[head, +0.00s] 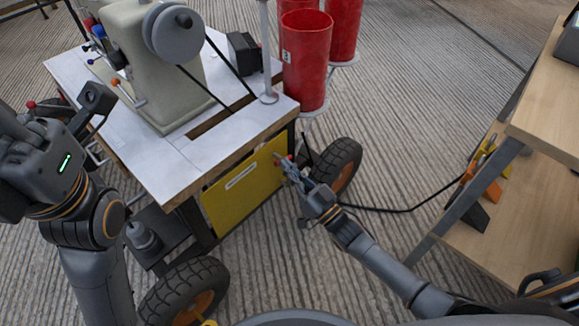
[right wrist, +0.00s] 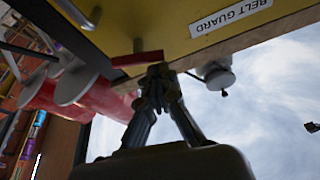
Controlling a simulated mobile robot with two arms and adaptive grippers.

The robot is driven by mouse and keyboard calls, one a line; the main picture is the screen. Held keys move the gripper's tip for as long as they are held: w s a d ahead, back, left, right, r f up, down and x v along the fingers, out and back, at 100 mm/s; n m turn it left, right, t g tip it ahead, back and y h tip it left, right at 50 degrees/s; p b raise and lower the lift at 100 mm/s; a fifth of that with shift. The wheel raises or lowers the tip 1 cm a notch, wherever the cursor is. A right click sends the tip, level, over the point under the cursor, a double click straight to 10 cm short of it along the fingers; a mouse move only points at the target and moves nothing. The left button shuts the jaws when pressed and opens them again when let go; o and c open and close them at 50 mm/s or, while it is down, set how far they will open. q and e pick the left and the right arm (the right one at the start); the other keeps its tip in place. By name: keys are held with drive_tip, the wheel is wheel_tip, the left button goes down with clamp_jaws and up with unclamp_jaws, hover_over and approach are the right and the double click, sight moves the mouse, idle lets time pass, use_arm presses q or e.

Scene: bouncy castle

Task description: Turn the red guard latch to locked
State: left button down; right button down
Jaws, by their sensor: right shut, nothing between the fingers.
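The red guard latch (right wrist: 138,58) is a short red bar by the edge of the yellow belt guard panel (right wrist: 150,22) in the right wrist view. In the head view the yellow panel (head: 240,190) hangs under the table top, and only a small red bit of the latch (head: 290,157) shows at its upper right. My right gripper (head: 283,164) is shut and empty, its tips right at the latch. In the right wrist view the closed fingertips (right wrist: 159,72) overlap the latch's end; contact is unclear. My left gripper (head: 92,105) is at the left, away from the panel; its fingers are unclear.
A wheeled cart with a pale table top (head: 150,170) carries a beige machine (head: 160,70). Red cylinders (head: 306,60) stand behind the latch. A tire (head: 335,165) is just right of my right gripper. A wooden shelf (head: 545,130) stands at right; ribbed floor between is mostly clear.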

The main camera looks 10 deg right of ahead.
drive_tip(key=shift+a+f+n+g+y, duration=0.15)
drive_tip(key=shift+n+y, duration=0.25)
drive_tip(key=shift+n, duration=0.35)
drive_tip(key=shift+d+f+n+g+y, duration=0.15)
drive_tip(key=shift+n+y, duration=0.25)
drive_tip(key=shift+n, duration=0.35)
drive_tip(key=shift+a+r, duration=0.1)
